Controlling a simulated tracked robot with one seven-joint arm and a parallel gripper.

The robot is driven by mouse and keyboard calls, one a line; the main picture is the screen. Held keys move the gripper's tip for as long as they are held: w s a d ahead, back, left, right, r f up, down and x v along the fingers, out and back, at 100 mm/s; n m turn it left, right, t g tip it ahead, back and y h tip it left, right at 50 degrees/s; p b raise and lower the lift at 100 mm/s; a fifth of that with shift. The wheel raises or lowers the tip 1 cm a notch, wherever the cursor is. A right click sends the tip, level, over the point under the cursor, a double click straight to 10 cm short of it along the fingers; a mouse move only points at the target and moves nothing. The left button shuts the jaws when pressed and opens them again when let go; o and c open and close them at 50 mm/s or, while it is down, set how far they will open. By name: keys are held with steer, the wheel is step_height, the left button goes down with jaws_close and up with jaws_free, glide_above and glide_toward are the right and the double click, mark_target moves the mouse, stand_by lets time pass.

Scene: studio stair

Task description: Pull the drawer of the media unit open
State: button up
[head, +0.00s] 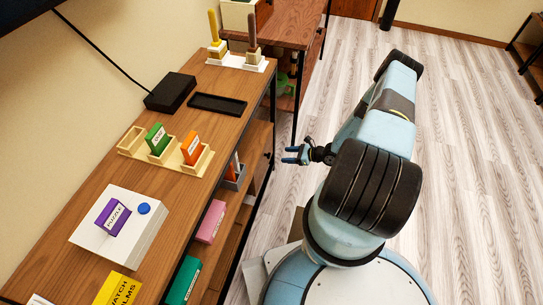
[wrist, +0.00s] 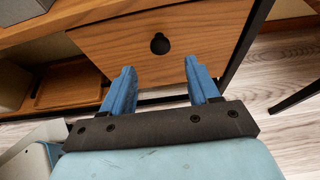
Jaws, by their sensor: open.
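The media unit (head: 165,193) is a long wooden unit with a black frame along the wall at the left in the head view. Its drawer (wrist: 190,48) shows in the wrist view as a wooden front with a round black knob (wrist: 160,44). The drawer looks shut. My gripper (wrist: 165,76) is open and empty, its two blue fingers pointing at the drawer front. The knob lies beyond the fingertips, roughly between them in the picture, and I see no contact. In the head view my gripper (head: 288,154) is beside the unit's front.
An open shelf with a wooden tray (wrist: 68,88) is left of the drawer. A black frame leg (wrist: 245,45) stands at its right. On top are a white box (head: 118,228), a card holder (head: 165,152) and a black box (head: 170,92). The floor (head: 470,150) at right is clear.

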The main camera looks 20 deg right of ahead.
mark_target(270, 155)
steer(key=x, duration=0.9)
steer(key=shift+w+a, duration=0.1)
steer(key=shift+a, duration=0.05)
jaws_close()
stand_by(0.4)
